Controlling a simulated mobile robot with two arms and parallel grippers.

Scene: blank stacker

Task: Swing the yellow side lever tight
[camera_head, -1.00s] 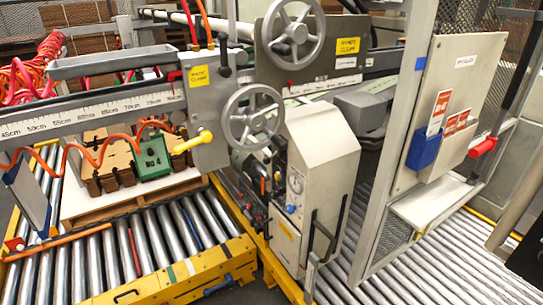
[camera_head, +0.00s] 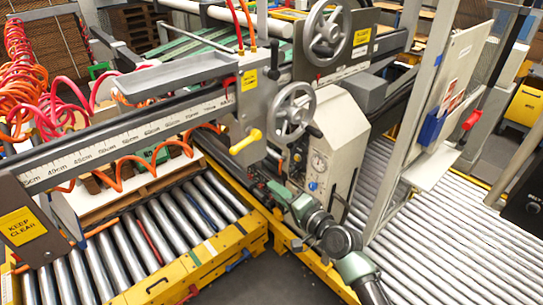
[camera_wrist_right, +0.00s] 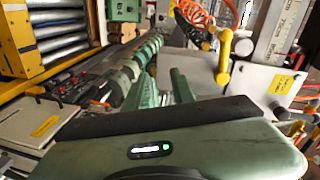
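The yellow side lever (camera_head: 246,141) sits on the grey clamp block beside the ruler beam. Its handle slants down and left from its round hub. In the right wrist view the lever (camera_wrist_right: 224,58) stands right of centre, ahead of the fingers and apart from them. My right gripper (camera_head: 268,186) reaches in from the lower right, below and right of the lever, in front of the machine's grey housing. In the right wrist view its green fingers (camera_wrist_right: 162,86) look spread, with nothing visible held between them. My left gripper is not in view.
Two grey handwheels (camera_head: 294,111) are right of the lever. Orange coiled hoses (camera_head: 120,165) hang under the ruler beam (camera_head: 120,140). The grey housing (camera_head: 335,140) with a gauge stands beside my right arm. Roller conveyors (camera_head: 450,220) lie on both sides.

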